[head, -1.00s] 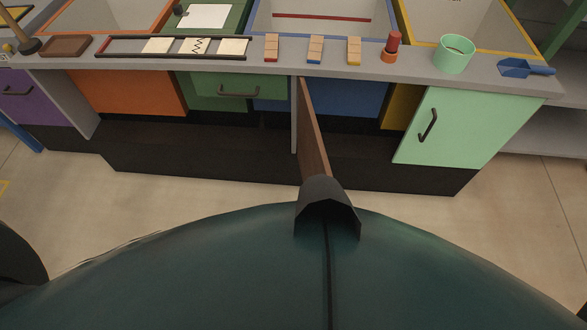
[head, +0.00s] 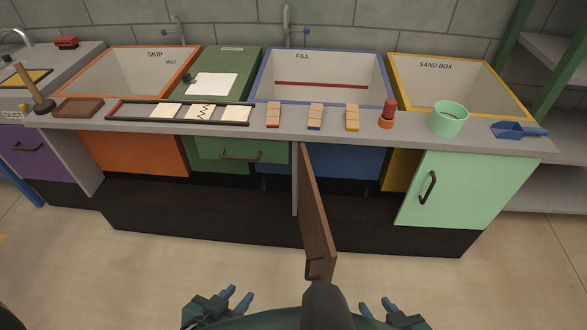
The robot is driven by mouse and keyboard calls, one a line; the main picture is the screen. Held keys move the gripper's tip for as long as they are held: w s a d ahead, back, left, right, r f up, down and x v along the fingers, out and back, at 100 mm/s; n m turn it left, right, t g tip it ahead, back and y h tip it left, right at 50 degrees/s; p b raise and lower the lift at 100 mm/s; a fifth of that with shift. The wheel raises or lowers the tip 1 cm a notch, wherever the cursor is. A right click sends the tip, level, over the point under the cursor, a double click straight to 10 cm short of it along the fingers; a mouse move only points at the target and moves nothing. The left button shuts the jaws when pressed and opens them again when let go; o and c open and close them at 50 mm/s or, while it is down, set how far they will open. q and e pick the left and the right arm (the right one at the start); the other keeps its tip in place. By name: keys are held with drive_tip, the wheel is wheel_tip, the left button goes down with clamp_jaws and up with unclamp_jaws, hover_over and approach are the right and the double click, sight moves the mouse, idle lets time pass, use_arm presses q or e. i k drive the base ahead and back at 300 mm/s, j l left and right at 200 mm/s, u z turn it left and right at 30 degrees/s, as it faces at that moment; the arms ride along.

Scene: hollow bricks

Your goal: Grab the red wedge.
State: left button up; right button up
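A small wooden block with a red front end (head: 273,115) lies on the counter before the FILL basin. It is the nearest match to a red wedge, but its wedge shape is not clear at this size. Similar blocks with a blue end (head: 315,117) and a yellow end (head: 352,118) lie to its right. My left gripper (head: 238,296) and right gripper (head: 375,304) show at the bottom, low and well short of the counter. Each has its blue fingers apart and nothing visible between them.
A brown cabinet door (head: 317,220) stands open towards me, between my grippers. On the counter (head: 225,137) are a black-framed rack (head: 180,119), a red-and-orange piece (head: 388,115), a mint cup (head: 447,120) and a blue scoop (head: 518,130). Basins lie behind.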

sight(274, 108)
drive_tip(key=z, duration=0.4)
drive_tip(key=j+z, duration=0.2)
drive_tip(key=z, duration=0.2)
drive_tip(key=i+j+z, duration=0.1)
drive_tip(key=j+z, duration=0.15)
drive_tip(key=z, duration=0.15)
drive_tip(key=j+z, duration=0.25)
drive_tip(key=z, duration=0.15)
drive_tip(key=j+z, duration=0.2)
drive_tip(key=j, duration=0.15)
drive_tip(key=k+j+z, duration=0.15)
drive_tip(key=j, duration=0.15)
drive_tip(key=k+j+z, duration=0.2)
drive_tip(key=k+j, duration=0.1)
drive_tip(key=j, duration=0.3)
drive_tip(key=k+j+z, duration=0.15)
drive_tip(key=j, duration=0.6)
drive_tip(key=k+z, duration=0.05)
